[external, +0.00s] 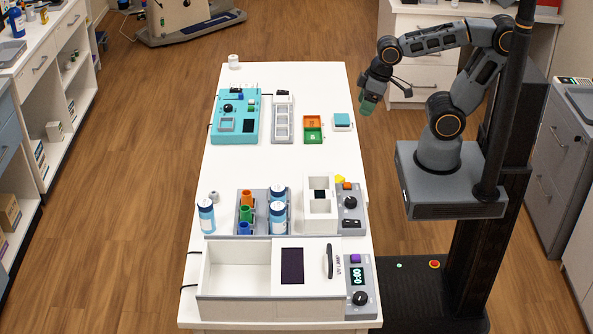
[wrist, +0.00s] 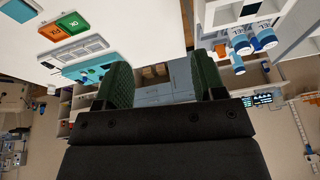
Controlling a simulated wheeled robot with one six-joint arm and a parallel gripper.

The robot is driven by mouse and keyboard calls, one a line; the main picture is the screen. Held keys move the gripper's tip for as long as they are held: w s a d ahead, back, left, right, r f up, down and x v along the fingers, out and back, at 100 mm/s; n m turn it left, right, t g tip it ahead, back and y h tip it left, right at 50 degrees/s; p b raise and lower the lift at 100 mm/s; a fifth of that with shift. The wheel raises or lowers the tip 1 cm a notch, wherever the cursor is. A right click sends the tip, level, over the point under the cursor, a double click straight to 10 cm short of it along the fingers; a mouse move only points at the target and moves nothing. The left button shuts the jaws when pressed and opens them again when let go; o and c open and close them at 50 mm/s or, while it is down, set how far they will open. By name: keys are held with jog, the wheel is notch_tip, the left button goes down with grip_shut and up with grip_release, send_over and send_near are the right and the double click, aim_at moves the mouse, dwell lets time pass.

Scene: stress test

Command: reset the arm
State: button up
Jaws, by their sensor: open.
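My arm (external: 487,75) is bent, with its upper link reaching left from the shoulder on the right side of the external view. My gripper (external: 369,103) hangs off the far right edge of the white table (external: 270,165), clear of it. In the wrist view my gripper (wrist: 162,78) shows two green textured fingers spread wide apart. Nothing is between them, only distant cabinets behind. The wrist view looks across the table, which appears upside down.
The table holds a teal device (external: 236,125), a slotted tray (external: 282,125), orange and green boxes (external: 313,122), a small teal-topped box (external: 342,121), a bottle rack (external: 252,220), a loose bottle (external: 206,217) and a UV lamp box (external: 236,283). The table's middle is clear.

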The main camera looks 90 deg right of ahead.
jog(key=shift+s+a+r+n+t, duration=0.15)
jog(key=shift+r+n+t, duration=0.1)
jog(key=shift+r, duration=0.2)
jog(key=shift+w+a+r+n+t, duration=0.15)
jog(key=shift+r+n, duration=0.1)
jog(key=shift+r, duration=0.15)
